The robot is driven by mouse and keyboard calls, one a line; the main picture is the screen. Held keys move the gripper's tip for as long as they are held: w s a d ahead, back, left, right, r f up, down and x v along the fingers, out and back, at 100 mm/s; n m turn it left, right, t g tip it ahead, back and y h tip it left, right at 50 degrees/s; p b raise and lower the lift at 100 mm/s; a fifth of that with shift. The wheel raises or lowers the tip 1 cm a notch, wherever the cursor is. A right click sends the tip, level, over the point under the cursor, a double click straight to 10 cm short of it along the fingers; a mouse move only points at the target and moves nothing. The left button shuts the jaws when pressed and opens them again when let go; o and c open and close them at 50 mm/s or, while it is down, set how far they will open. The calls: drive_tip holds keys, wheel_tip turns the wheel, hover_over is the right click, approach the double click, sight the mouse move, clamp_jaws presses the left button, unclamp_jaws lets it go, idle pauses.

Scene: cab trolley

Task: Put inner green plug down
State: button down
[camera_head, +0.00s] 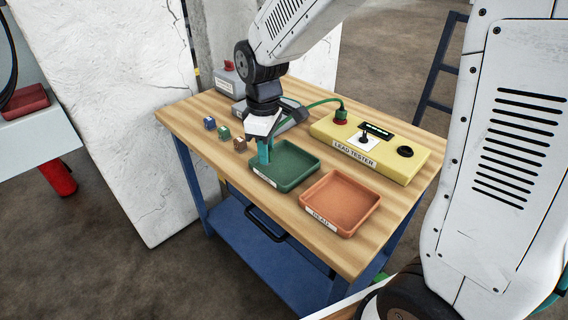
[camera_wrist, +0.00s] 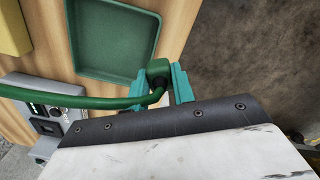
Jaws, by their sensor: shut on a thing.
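My gripper (camera_head: 263,153) is low over the left edge of the green tray (camera_head: 300,183). In the wrist view its teal fingers (camera_wrist: 160,84) are shut on the green plug (camera_wrist: 158,69), one finger on each side. The plug's green cable (camera_wrist: 70,103) runs off to the left. In the wrist view the plug appears beside the near corner of the green tray (camera_wrist: 118,75); whether it touches anything below is unclear. In the head view the fingers and wrist largely hide the plug. A green cable (camera_head: 322,101) also reaches a plug on the yellow lead tester (camera_head: 410,165).
An orange tray labelled DEAD (camera_head: 338,203) stands right of the green tray. A grey box (camera_head: 228,84) stands at the back left. The wooden table (camera_head: 345,262) is bare at the front.

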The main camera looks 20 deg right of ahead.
drive_tip(key=w+d+f+m, duration=0.1)
drive_tip(key=d+m, duration=0.2)
drive_tip(key=d, duration=0.7)
drive_tip(key=d+f+m, duration=0.2)
drive_tip(key=d+m, duration=0.1)
drive_tip(key=d, duration=0.6)
drive_tip(key=w+a, duration=0.2)
drive_tip(key=a, duration=0.2)
drive_tip(key=w+a+f, duration=0.1)
drive_tip(key=w+a, duration=0.2)
drive_tip(key=a, duration=0.2)
drive_tip(key=w+a, duration=0.2)
drive_tip(key=a, duration=0.2)
drive_tip(key=shift+w+a+f, duration=0.15)
drive_tip(key=shift+w+a, duration=0.1)
drive_tip(key=shift+w, duration=0.05)
drive_tip(key=shift+f, duration=1.75)
drive_tip(key=shift+f, duration=0.1)
drive_tip(key=c, duration=1.2)
unclamp_jaws()
